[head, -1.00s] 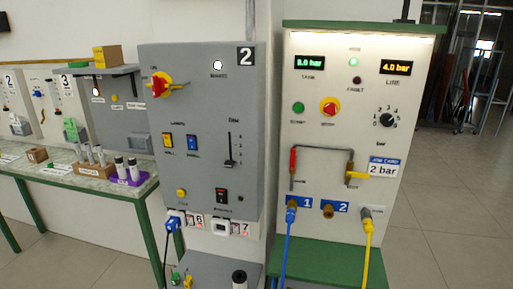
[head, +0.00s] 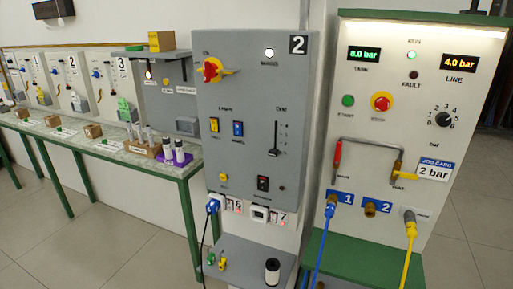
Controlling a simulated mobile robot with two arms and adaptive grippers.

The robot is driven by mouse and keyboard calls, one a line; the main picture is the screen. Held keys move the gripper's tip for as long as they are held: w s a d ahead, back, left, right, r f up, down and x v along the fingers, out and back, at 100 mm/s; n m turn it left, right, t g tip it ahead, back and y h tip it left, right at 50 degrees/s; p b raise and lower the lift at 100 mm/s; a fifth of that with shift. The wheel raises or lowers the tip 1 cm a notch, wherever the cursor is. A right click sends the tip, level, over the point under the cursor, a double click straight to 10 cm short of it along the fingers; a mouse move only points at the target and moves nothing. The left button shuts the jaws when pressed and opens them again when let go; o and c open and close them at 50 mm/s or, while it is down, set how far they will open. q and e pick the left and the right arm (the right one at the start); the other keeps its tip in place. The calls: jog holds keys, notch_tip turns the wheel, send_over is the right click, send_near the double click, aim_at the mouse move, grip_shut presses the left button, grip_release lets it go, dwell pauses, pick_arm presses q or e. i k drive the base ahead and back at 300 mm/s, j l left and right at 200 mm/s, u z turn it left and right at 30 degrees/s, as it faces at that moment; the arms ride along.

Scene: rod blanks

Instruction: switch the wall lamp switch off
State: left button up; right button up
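A grey control cabinet (head: 252,190) marked 2 hangs on the wall in the middle of the head view. On it, under a small label that seems to read lamps, are a yellow rocker switch (head: 214,125) at left and a blue rocker switch (head: 238,129) at right. The label under the yellow one is too small to read surely; the blue one's seems to read panel. I cannot tell which way either rocker is tipped. A round white light (head: 268,52) glows near the cabinet's top. Neither of my grippers is in view.
A red and yellow rotary handle (head: 212,70), a slider (head: 275,139) and a black switch with red (head: 263,184) share the cabinet. A grey shelf (head: 240,262) juts out below. An air panel (head: 400,185) stands right, a green-legged bench (head: 193,165) left. Open floor lies front left.

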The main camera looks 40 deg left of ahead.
aim_at(214, 123)
jog(key=k+l+u, duration=0.15)
jog(key=u, duration=1.3)
